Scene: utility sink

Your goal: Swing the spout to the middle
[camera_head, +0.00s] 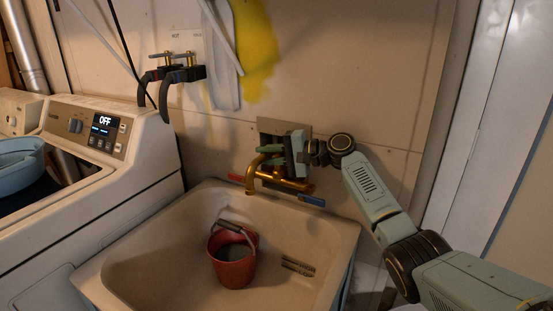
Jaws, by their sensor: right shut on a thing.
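A brass faucet with a curved spout (252,179) is mounted above the back of the utility sink (130,262). The spout points down over the left part of the sink's back edge. A red handle (236,178) sticks out on the faucet's left and a blue handle (312,201) on its right. My right gripper (268,157) reaches in from the right and is shut on the spout near its top. The gripper hides part of the spout and faucet body. My left gripper is not in view.
A red bucket (232,266) with a raised handle stands inside the sink, below and in front of the spout. A washing machine (150,150) with a blue basin (20,160) is on the left. Hoses (165,88) hang from wall valves. A wall is close behind the faucet.

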